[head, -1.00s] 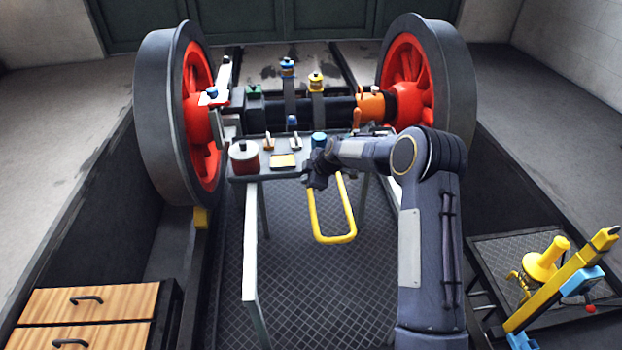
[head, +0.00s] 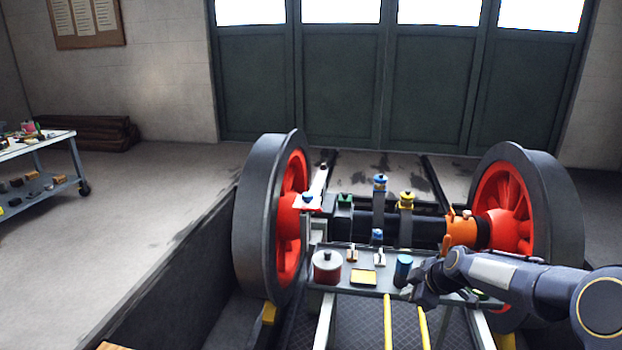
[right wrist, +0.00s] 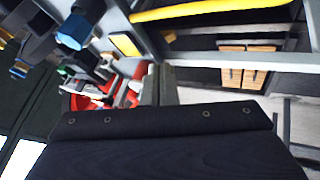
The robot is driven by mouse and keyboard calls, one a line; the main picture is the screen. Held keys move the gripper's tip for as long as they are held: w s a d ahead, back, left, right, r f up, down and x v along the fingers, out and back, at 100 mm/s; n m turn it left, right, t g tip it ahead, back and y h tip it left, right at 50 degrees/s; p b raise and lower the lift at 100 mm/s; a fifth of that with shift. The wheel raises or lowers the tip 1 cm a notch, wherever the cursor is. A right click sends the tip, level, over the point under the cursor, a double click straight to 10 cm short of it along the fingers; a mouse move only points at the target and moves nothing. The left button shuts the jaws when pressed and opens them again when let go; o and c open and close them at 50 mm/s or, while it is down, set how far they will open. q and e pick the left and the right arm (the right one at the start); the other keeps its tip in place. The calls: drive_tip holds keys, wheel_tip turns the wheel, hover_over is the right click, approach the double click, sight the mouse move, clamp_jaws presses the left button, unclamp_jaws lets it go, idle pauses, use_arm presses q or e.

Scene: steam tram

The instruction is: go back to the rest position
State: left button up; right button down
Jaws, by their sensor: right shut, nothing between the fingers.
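My right gripper (head: 420,292) shows at the right end of the small grey work shelf (head: 345,287), with its arm reaching in from the right edge. It is shut and holds nothing. It is close beside a blue can (head: 403,269); I cannot tell whether they touch. The fingertips are small and dark here. In the right wrist view a broad dark part of my own arm fills the lower middle. My left gripper and arm are not in view.
A red pot (head: 327,266) and a yellow-framed card (head: 363,277) are on the shelf. A yellow rail (head: 388,322) stands below. Red-spoked wheels (head: 510,215) on an axle lie behind. A cart (head: 50,150) stands far left, with open floor (head: 150,200) between.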

drive_tip(key=s+a+r+m, duration=0.2)
drive_tip(key=s+r+m, duration=0.1)
drive_tip(key=s+r, duration=0.5)
drive_tip(key=s+a+f+m, duration=0.15)
drive_tip(key=s+m, duration=0.25)
drive_tip(key=s, duration=0.6)
drive_tip(key=s+a+m+g, duration=0.1)
drive_tip(key=s+a+m, duration=0.2)
drive_tip(key=s, duration=0.7)
drive_tip(key=s+a+m, duration=0.2)
drive_tip(key=s+m, duration=0.2)
drive_tip(key=s, duration=0.5)
wheel_tip(320, 180, up, 30)
drive_tip(key=p, duration=2.9)
drive_tip(key=shift+d+f+y, duration=0.2)
drive_tip(key=shift+d+y, duration=0.1)
